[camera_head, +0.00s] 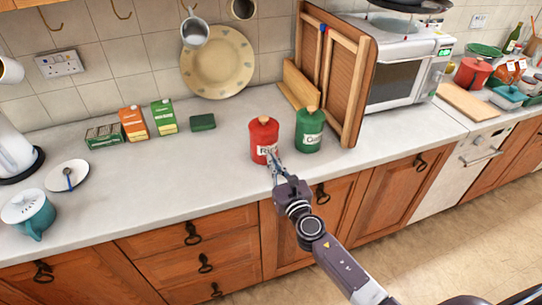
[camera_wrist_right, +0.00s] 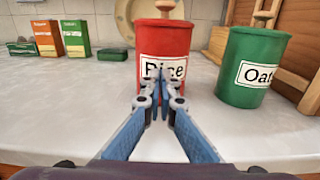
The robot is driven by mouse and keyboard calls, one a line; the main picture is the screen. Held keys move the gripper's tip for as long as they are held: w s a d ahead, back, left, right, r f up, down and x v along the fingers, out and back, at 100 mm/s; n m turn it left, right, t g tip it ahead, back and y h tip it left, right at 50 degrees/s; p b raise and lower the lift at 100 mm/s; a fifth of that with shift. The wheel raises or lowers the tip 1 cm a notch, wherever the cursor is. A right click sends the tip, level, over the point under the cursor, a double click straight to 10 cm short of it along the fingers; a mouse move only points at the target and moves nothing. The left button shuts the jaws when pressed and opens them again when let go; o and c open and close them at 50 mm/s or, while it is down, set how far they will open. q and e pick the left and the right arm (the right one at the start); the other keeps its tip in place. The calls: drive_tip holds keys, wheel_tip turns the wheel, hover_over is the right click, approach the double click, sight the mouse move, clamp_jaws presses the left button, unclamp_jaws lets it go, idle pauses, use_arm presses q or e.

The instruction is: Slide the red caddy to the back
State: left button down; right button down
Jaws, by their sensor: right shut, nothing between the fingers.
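The red caddy (camera_head: 264,133) stands upright on the grey-white worktop, with a wooden knob on its lid and a white label. In the right wrist view the red caddy (camera_wrist_right: 164,43) fills the top middle, and its label reads "Rice". My right gripper (camera_head: 272,156) is shut and empty, its tips pointing at the front of the red caddy, low on the label. In the right wrist view the fingertips (camera_wrist_right: 159,72) cover part of the label. I cannot tell whether they touch it. My left gripper is not in view.
A green caddy (camera_head: 309,131) stands close to the right of the red one. Wooden boards (camera_head: 347,82) lean behind it, beside a microwave (camera_head: 396,75). A green sponge (camera_head: 202,122) and cartons (camera_head: 164,117) are left. A plate (camera_head: 217,62) leans against the tiled wall. Bare worktop lies behind the red caddy.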

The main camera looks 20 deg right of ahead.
drive_tip(key=shift+w, duration=1)
